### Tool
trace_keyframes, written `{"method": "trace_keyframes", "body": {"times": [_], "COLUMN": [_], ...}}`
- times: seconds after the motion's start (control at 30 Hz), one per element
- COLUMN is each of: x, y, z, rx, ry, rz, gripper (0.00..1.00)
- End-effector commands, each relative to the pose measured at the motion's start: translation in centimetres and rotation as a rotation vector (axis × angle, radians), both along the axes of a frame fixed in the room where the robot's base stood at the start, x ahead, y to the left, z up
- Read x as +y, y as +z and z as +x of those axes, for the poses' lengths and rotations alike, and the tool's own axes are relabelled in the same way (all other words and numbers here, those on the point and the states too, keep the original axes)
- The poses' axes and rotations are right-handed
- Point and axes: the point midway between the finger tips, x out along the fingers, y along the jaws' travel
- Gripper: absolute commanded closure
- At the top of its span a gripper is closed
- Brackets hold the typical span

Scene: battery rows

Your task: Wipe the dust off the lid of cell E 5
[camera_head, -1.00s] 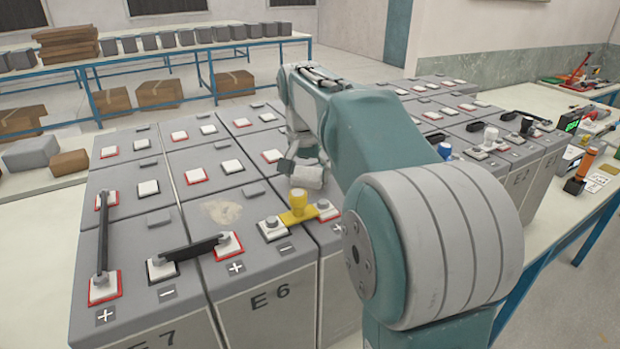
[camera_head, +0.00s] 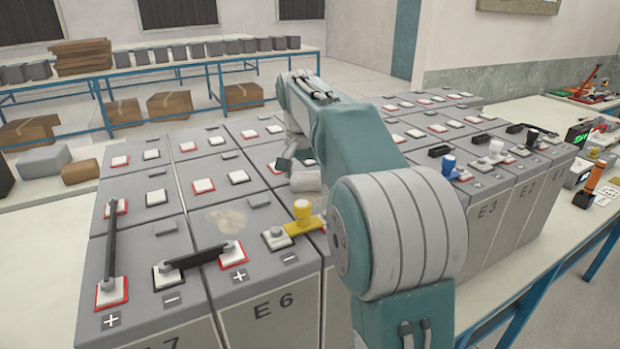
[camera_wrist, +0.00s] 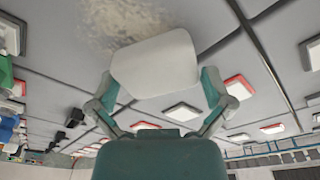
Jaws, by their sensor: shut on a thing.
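My gripper (camera_wrist: 160,98) is shut on a whitish wiping pad (camera_wrist: 156,64), with one finger at each side of it. In the head view the pad (camera_head: 306,181) is just behind the yellow-capped link (camera_head: 302,218) between cell E 6 and the cell to its right. That cell, where E 5 falls in the row, is mostly hidden by my arm. Whether the pad touches the lid is unclear. E 6 (camera_head: 275,306) also carries a dust patch (camera_head: 227,221).
Black links (camera_head: 196,258) join terminals on the left cells. An orange-handled tool (camera_head: 591,180) lies on the right bench. Grey battery lids surround the pad.

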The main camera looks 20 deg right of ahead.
Motion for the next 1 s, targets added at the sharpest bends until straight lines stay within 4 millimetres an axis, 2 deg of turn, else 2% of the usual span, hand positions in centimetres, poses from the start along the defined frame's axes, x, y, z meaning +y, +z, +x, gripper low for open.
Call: {"method": "trace_keyframes", "body": {"times": [0.03, 0.07, 0.4, 0.63, 1.0], "x": [0.7, 0.7, 0.5, 0.1, 0.0], "y": [0.1, 0.1, 0.4, 0.3, 0.0], "z": [0.8, 0.6, -2.4, -3.3, -6.0], "rx": [-0.033, -0.033, -0.033, -0.03, -0.028], "ry": [0.009, 0.009, 0.009, 0.008, 0.006], "rz": [0.007, 0.007, 0.006, 0.007, 0.005], "gripper": [0.57, 0.57, 0.57, 0.57, 0.57]}}
